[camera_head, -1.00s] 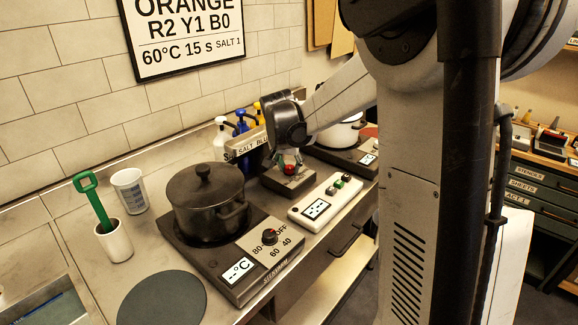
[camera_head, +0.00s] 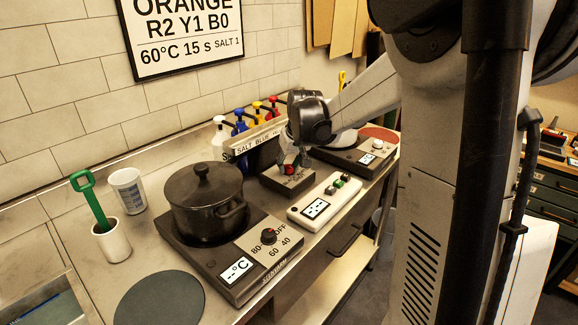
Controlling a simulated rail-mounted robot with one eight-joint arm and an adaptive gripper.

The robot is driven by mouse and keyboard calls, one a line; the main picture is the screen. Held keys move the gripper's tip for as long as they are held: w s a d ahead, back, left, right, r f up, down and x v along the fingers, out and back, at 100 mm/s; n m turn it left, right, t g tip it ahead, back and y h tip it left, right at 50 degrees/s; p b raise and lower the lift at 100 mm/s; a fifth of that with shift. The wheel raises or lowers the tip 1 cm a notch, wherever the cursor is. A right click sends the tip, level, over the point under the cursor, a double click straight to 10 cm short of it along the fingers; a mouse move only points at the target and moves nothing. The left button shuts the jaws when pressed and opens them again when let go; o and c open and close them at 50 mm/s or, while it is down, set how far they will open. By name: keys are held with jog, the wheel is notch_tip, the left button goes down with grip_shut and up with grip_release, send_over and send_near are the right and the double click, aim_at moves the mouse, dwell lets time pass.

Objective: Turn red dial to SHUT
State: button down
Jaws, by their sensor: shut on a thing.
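The red dial (camera_head: 288,168) sits on top of a small dark box (camera_head: 275,181) at the middle of the counter, in front of the bottle rack. My gripper (camera_head: 291,164) points down onto the dial and is shut on it. The fingers cover much of the dial, and its setting and most of the box's lettering cannot be read.
A dark pot (camera_head: 203,205) stands on a hot plate (camera_head: 226,284) at left. A white control box (camera_head: 323,200) lies right of the dial box. Several pump bottles (camera_head: 241,123) stand behind. A second hot plate (camera_head: 352,153) is at right. A grey disc (camera_head: 158,299) lies in front.

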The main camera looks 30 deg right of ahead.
jog(key=shift+n, duration=0.3)
dwell(0.4)
jog(key=c, duration=1.4)
grip_release()
jog(key=shift+c, duration=0.2)
jog(key=v, duration=1.2)
jog(key=shift+d, duration=0.1)
